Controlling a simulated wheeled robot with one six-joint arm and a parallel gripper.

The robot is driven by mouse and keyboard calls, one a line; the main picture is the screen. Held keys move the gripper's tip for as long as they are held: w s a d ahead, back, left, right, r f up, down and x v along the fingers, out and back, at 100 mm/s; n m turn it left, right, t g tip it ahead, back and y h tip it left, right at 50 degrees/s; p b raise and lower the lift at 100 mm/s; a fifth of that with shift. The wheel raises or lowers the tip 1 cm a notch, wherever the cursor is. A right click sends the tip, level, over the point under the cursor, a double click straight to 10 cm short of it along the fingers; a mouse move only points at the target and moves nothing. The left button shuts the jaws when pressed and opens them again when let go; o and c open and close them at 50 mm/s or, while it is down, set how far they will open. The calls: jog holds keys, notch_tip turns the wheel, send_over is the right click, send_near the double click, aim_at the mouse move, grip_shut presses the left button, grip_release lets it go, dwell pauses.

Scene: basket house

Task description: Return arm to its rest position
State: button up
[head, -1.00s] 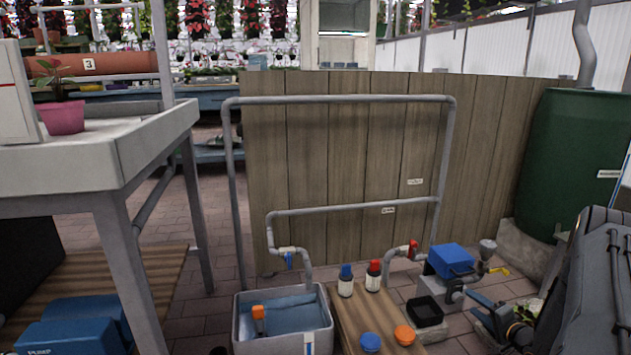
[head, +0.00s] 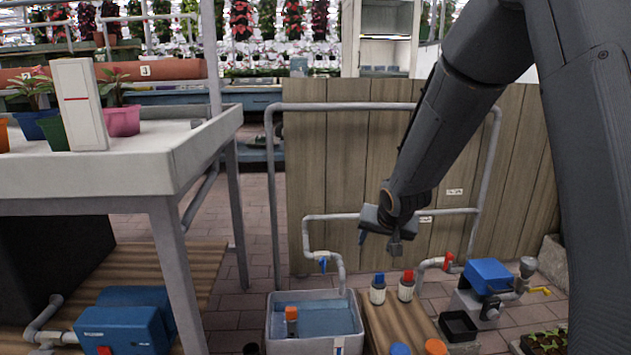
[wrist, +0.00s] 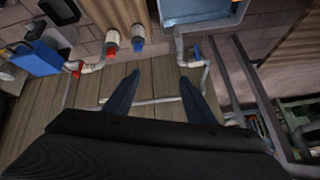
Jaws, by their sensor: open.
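My gripper (head: 378,240) hangs in the air in front of the wooden panel (head: 335,150), above the water basin and the small wooden table. In the wrist view its two blue-grey fingers (wrist: 158,95) stand wide apart with nothing between them. My dark arm comes in from the upper right of the head view and hides part of the panel and whatever lies behind it.
A grey basin (head: 275,325) of water with an orange-topped item stands below. A wooden table (head: 385,318) holds blue- and red-capped bottles. A blue pump (head: 488,276) is at right. Grey pipes (head: 390,106) cross the panel. A white bench (head: 150,180) is at left.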

jog(key=s+a+r+n+g, duration=0.15)
jog(key=s+a+r, duration=0.25)
jog(key=s+a, duration=0.45)
jog(key=s+a+r+n+g+p, duration=0.1)
jog(key=s+a+r+n+g, duration=0.15)
jog(key=s, duration=0.95)
jog(key=s+a+r+n+g+y, duration=0.1)
jog(key=s+a+n, duration=0.25)
jog(key=s, duration=0.85)
jog(key=s+a+r+n+g+p, duration=0.1)
jog(key=s+a+r+n+g, duration=0.15)
jog(key=s, duration=0.85)
jog(key=d+r+m+p, duration=0.3)
jog(key=d+r+p, duration=0.7)
jog(key=r+p, duration=0.4)
jog(key=d+r+m+h+p, duration=0.1)
jog(key=d+r+m+p, duration=0.3)
jog(key=d+r+p, duration=0.6)
notch_tip(320, 180, up, 4)
jog(key=p, duration=1.3)
jog(key=shift+d+m+p, duration=0.15)
jog(key=shift+m+p, duration=0.15)
jog(key=shift+p, duration=0.05)
jog(key=shift+w, duration=0.1)
